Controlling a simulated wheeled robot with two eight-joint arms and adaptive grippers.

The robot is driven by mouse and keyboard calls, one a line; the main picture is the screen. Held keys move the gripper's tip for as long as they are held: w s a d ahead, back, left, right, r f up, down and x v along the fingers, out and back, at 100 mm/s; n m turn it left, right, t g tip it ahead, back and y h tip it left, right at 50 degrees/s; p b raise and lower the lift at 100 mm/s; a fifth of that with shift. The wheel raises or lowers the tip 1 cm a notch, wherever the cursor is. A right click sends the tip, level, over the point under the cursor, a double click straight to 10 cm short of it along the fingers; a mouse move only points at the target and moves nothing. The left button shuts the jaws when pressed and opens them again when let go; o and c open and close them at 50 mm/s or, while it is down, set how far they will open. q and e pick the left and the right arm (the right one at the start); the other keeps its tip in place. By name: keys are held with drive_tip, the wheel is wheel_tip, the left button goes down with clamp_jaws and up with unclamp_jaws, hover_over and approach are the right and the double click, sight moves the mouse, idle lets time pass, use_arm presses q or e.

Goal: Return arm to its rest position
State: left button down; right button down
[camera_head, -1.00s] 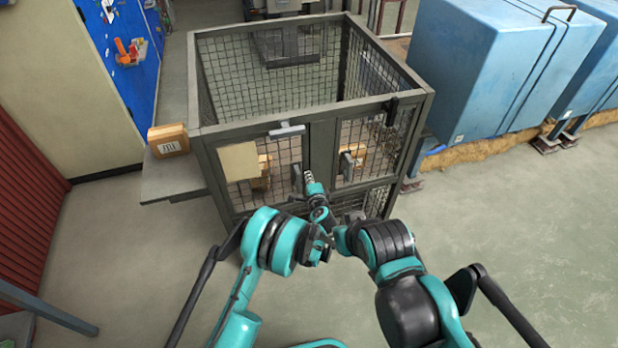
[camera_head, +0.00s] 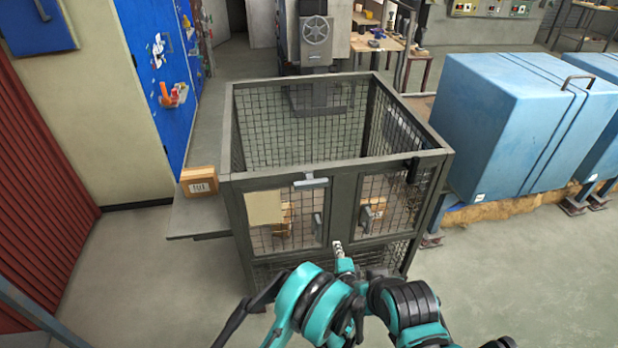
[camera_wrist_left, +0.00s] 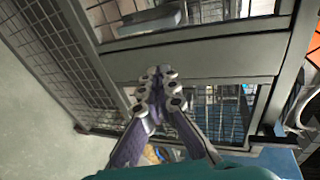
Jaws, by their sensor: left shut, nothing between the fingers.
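My left gripper (camera_head: 338,249) is small in the head view, in front of the cage's doors near the middle post. In the left wrist view its two fingers (camera_wrist_left: 157,84) are together, with nothing held between them. Behind them are the cage's grey bars and mesh. I cannot tell how wide the gap to the cage is. My left arm (camera_head: 308,305) is bent low in the head view. My right arm (camera_head: 410,305) is folded beside it, and its gripper does not show.
The grey mesh cage (camera_head: 345,215) stands straight ahead, open on top, with cardboard boxes inside. A side shelf at its left holds a cardboard box (camera_head: 200,182). Large blue machines (camera_head: 500,120) stand at the right. Open floor (camera_head: 540,270) lies at the lower right.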

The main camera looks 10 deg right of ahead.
use_arm(q)
drive_tip(key=w+a+r+n+g+y, duration=0.2)
drive_tip(key=w+a+r+n, duration=0.15)
drive_tip(key=a+r, duration=0.75)
drive_tip(key=s+a+r+n+g, duration=0.1)
drive_tip(key=s+a+r+n, duration=0.25)
drive_tip(key=a, duration=0.25)
drive_tip(key=s+a+r+n+g, duration=0.1)
drive_tip(key=s+a+r+n, duration=0.1)
drive_tip(key=a+r, duration=0.4)
drive_tip(key=s+a+r+n+g, duration=0.2)
drive_tip(key=s+a+r+n, duration=0.25)
drive_tip(key=s+a, duration=0.65)
drive_tip(key=s+a+f+n, duration=0.1)
drive_tip(key=s+a+n, duration=0.1)
drive_tip(key=s, duration=0.5)
drive_tip(key=s+a+f+n+g+h, duration=0.1)
drive_tip(key=s+n, duration=0.2)
drive_tip(key=s, duration=0.3)
drive_tip(key=shift+s+a+g, duration=0.3)
drive_tip(key=shift+s+a, duration=0.1)
